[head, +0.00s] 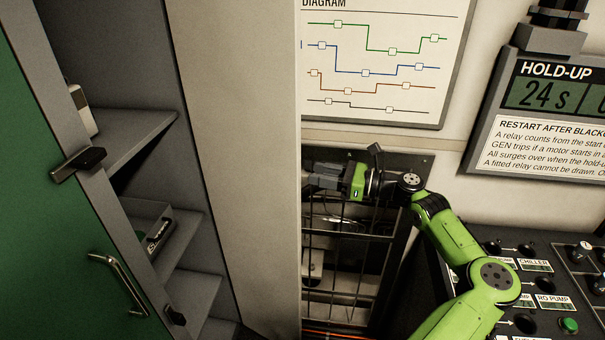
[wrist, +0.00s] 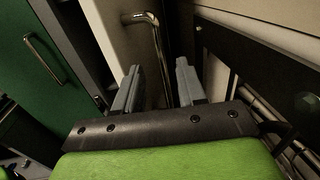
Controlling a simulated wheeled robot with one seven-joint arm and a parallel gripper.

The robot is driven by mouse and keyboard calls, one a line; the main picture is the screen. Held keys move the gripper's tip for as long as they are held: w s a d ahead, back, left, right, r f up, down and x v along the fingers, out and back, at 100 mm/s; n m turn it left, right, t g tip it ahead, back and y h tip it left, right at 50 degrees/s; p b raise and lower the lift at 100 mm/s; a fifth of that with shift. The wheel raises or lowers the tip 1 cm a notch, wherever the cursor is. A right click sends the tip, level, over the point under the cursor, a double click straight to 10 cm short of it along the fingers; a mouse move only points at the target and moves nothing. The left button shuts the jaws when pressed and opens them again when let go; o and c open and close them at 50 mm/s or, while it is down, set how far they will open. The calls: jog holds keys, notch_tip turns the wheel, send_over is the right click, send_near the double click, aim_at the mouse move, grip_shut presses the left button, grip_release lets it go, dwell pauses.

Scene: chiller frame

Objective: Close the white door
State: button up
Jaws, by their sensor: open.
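The white door (head: 235,150) stands open as a tall cream panel in the middle of the head view. In the wrist view the white door (wrist: 112,32) is at the upper left of centre, with a bent metal bar handle (wrist: 158,45) on it. My gripper (head: 309,183) is at the door's right edge in the head view, its tips partly hidden by the panel. In the wrist view my gripper (wrist: 158,88) is open, with two grey fingers apart. The handle runs down towards the gap between them; I cannot tell whether they touch it.
A green door (head: 60,190) with a metal handle is at the left, beside grey shelves (head: 150,135) holding a few items. A dark wire-mesh frame (head: 345,265) is behind my arm. A control panel (head: 530,270) with knobs is at the lower right.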

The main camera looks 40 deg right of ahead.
jog(key=x, duration=0.4)
jog(key=shift+w+a, duration=0.25)
jog(key=shift+w, duration=0.1)
jog(key=shift+c, duration=0.4)
grip_shut()
